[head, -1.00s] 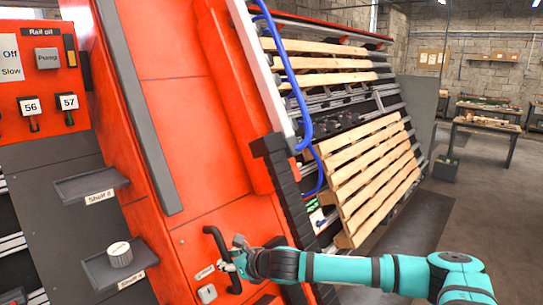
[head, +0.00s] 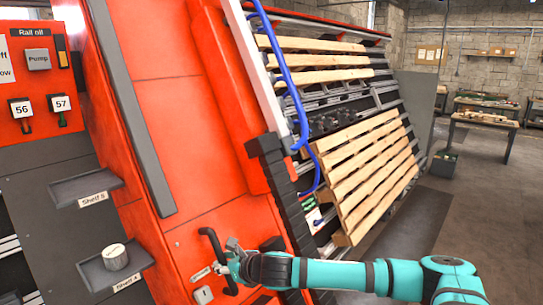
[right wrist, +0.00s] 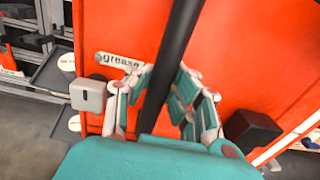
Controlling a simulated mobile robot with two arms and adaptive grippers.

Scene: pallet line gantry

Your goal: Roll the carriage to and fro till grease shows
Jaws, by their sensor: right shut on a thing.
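The orange-red carriage (head: 185,130) is a tall tilted panel filling the middle of the head view. A black bar handle (head: 206,240) stands out from its lower part and crosses the right wrist view (right wrist: 179,48) from top to middle. My right gripper (head: 230,262) is shut on this handle; in the right wrist view its fingers (right wrist: 160,103) lie on both sides of the bar. A plate reading "grease" (right wrist: 119,61) sits on the carriage beside the handle. No grease can be made out. My left gripper is not in view.
Wooden pallets (head: 370,178) lean on the sloping rack at right. Blue hoses (head: 300,110) run beside the carriage.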

